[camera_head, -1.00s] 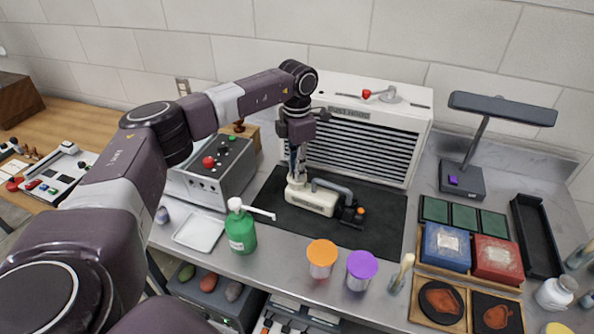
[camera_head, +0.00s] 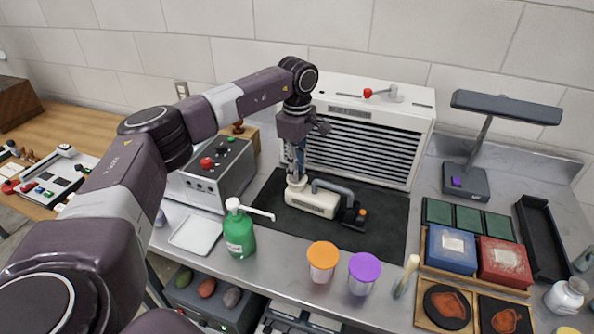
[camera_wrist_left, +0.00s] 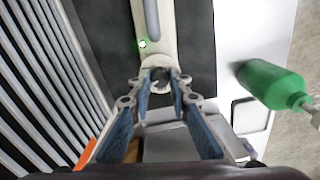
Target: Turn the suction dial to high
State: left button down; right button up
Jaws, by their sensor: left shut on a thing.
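A cream hand-held device (camera_head: 312,203) with a grey handle and a black end with an orange button lies on the black mat (camera_head: 380,229). It also shows in the left wrist view (camera_wrist_left: 158,30), with a small green light on it. My left gripper (camera_head: 296,180) points down at the device's left end. In the left wrist view its blue-padded fingers (camera_wrist_left: 163,76) are shut on a small round cream dial (camera_wrist_left: 160,85) at that end. The fingers partly hide the dial, and I cannot read its setting. My right gripper is not in view.
A white slatted unit (camera_head: 420,110) stands behind the mat, and a grey control box (camera_head: 222,180) stands to the left. A green pump bottle (camera_head: 239,236), an orange-lidded jar (camera_head: 322,262) and a purple-lidded jar (camera_head: 363,272) stand in front. The mat's right part is clear.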

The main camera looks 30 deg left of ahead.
pick_arm(q)
jog(key=m, duration=0.4)
jog(key=shift+m, duration=0.3)
jog(key=m, duration=0.4)
jog(key=shift+r+m+b, duration=0.1)
jog(key=shift+m+b, duration=0.3)
jog(key=c, duration=1.8)
grip_release()
notch_tip(320, 180, up, 12)
